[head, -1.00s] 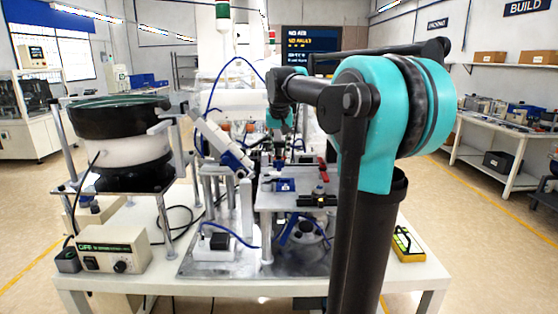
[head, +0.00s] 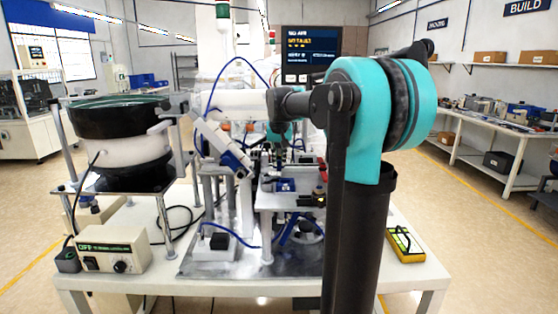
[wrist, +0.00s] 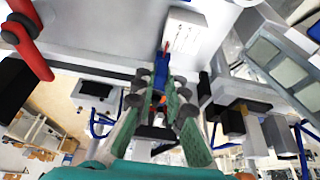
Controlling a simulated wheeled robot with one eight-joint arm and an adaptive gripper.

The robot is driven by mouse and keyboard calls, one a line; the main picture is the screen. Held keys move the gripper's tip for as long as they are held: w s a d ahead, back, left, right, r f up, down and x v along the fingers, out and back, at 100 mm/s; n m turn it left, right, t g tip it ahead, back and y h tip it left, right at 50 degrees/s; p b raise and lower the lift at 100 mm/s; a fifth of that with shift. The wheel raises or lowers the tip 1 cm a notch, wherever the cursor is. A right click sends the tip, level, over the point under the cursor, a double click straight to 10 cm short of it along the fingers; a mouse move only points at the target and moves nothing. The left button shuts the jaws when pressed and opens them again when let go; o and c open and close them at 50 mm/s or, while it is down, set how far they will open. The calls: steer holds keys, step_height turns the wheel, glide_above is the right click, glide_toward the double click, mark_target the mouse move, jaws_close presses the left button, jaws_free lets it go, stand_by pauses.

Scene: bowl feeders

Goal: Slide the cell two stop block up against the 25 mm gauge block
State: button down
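My gripper (wrist: 162,82) shows from behind in the wrist view, its green fingers converging with a visible gap. A blue part (wrist: 162,66) with a red tip lies between or just beyond the fingertips; whether they touch it is unclear. In the head view my gripper (head: 279,161) is small, above the raised fixture plate. A blue block (head: 286,185) sits on that plate (head: 280,202). I cannot tell which part is the cell two stop block or the 25 mm gauge block. A white labelled piece (wrist: 182,34) lies past the fingertips.
A red handle (wrist: 28,40) is at the wrist view's upper left. A bowl feeder (head: 118,130) and its controller (head: 112,248) stand at the left of the bench. An inclined white-and-blue part (head: 220,145) is close left of my gripper. A yellow meter (head: 404,245) lies at right.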

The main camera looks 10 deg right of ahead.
steer(key=shift+a, duration=0.1)
stand_by(0.3)
steer(key=shift+w+a, duration=0.25)
steer(key=shift+a, duration=1)
steer(key=c, duration=1.6)
jaws_free()
steer(key=shift+a, duration=0.1)
steer(key=shift+o, duration=0.2)
steer(key=shift+r, duration=0.1)
steer(key=v, duration=1.2)
